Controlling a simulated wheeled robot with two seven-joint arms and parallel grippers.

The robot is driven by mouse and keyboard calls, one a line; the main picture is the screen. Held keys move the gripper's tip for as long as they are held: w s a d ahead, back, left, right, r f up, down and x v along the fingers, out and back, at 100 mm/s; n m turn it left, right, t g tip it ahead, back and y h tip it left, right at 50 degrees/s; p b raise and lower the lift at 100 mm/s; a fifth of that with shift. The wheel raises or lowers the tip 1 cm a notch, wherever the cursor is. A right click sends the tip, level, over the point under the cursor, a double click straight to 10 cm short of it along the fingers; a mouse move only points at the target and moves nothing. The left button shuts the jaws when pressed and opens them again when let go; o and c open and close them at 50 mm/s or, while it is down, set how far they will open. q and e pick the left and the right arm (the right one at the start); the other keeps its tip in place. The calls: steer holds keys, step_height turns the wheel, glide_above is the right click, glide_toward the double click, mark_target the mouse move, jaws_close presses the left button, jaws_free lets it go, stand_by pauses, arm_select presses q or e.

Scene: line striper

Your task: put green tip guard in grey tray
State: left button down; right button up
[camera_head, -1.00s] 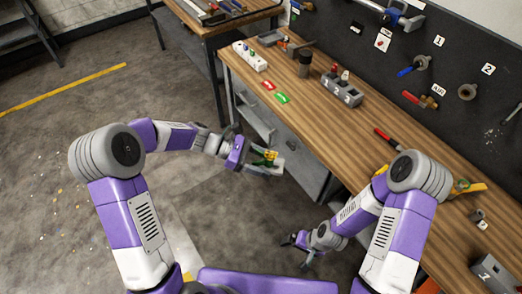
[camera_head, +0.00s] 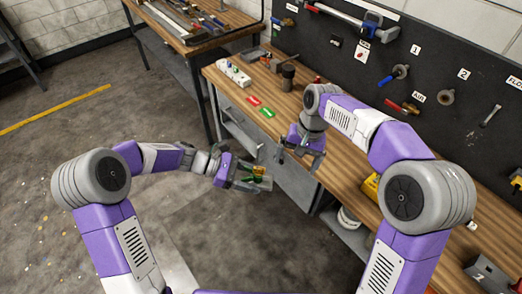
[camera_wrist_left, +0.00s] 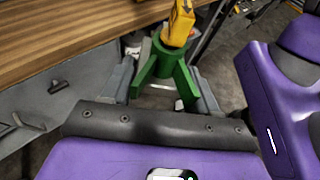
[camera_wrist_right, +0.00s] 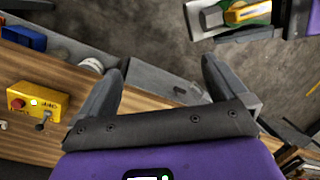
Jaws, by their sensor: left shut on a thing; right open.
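My left gripper (camera_head: 254,180) is shut on the green tip guard (camera_wrist_left: 163,70), held in the air beside the bench's front edge. The guard is a green ring with spread legs, and a yellow piece (camera_wrist_left: 179,25) sticks out of it. They also show small in the right wrist view, the yellow piece (camera_wrist_right: 247,13) above the green. My right gripper (camera_head: 301,157) is open and empty, near the bench's front edge, to the right of the left gripper. A small grey tray-like thing (camera_head: 254,53) lies at the bench's far end; its inside is hard to make out.
A red mark (camera_head: 254,101) and a green mark (camera_head: 267,113) lie on the bench (camera_head: 232,95). A white block (camera_head: 234,73) and a dark cylinder (camera_head: 288,76) stand behind them. A yellow button box (camera_wrist_right: 38,102) is on the bench. Tools hang on the dark wall panel.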

arm_select(q)
steer(key=shift+a, duration=0.1)
arm_select(e)
steer(key=n+t+h, duration=0.1)
steer(key=n, duration=0.1)
glide_toward(259, 177)
steer(key=shift+w+a+f, duration=0.1)
steer(key=shift+w+f, duration=0.25)
steer(key=shift+w, duration=0.35)
steer(key=shift+a, duration=0.15)
arm_select(q)
steer(key=shift+r, duration=0.1)
arm_select(e)
steer(key=f, duration=1.1)
steer(key=shift+a+f, duration=0.3)
steer(key=shift+f, duration=0.1)
steer(key=shift+c, duration=0.3)
